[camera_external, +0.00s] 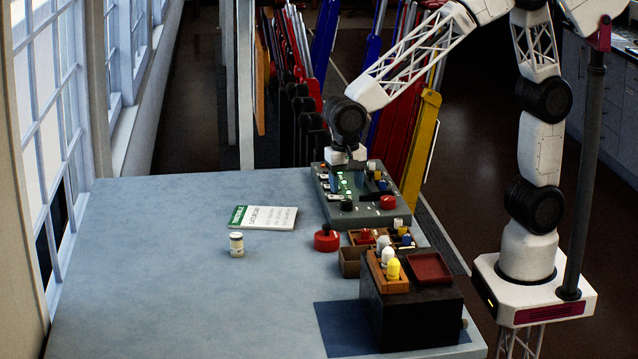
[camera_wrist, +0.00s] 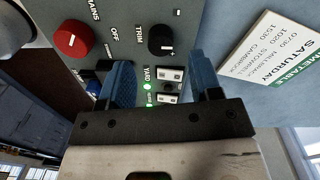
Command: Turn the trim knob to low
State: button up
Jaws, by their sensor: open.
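The trim knob (camera_wrist: 161,40) is a round black knob with a short white mark, beside the word TRIM on the grey-green lever frame panel (camera_wrist: 125,20). In the external view the trim knob (camera_external: 346,203) sits on the near end of the lever frame (camera_external: 368,214). My gripper (camera_wrist: 160,63) is open, with two blue fingers apart and nothing between them. The knob shows beyond the fingertips, apart from them. The knob's low label is not readable.
A red knob (camera_wrist: 72,38) with OFF beside it shares the panel; it also shows externally (camera_external: 388,202). Lit green lamps (camera_wrist: 148,87) and white switches lie near the fingers. A timetable card (camera_external: 263,217), a red object (camera_external: 326,239) and small boxes stand nearby. The table's left is mostly clear.

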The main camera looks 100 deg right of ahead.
aim_at(347, 201)
jog(key=shift+s+f, duration=0.1)
jog(key=shift+f, duration=2.3)
jog(key=shift+c, duration=0.3)
jog(key=c, duration=0.9)
